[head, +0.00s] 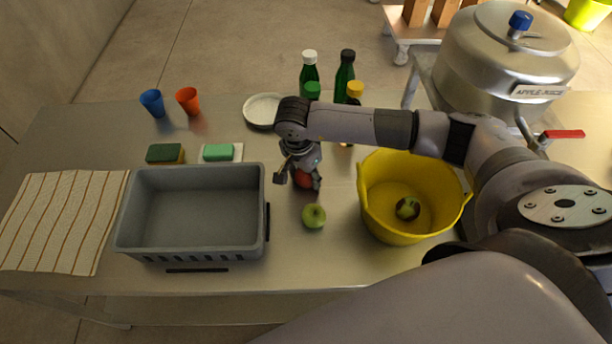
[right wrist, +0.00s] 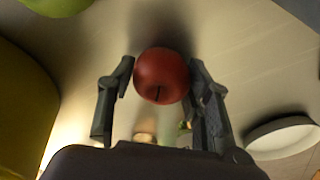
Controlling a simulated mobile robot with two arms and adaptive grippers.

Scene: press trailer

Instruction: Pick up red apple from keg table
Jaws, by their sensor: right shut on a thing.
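The red apple (head: 304,180) is on the steel table (head: 330,265), mostly covered from above by my right gripper (head: 303,178). In the right wrist view the red apple (right wrist: 161,76) sits between the two dark fingers of my right gripper (right wrist: 161,80), its stem facing the camera. The right gripper is shut on the apple. Whether the apple still touches the table is hard to tell. My left gripper is in neither view.
A green apple (head: 314,216) lies close in front. A grey crate (head: 190,248) stands left, a yellow tub (head: 380,225) with a dark-and-green fruit (head: 408,208) right. Bottles (head: 344,78) and a white plate (head: 258,110) are behind. A steel keg (head: 500,70) stands at back right.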

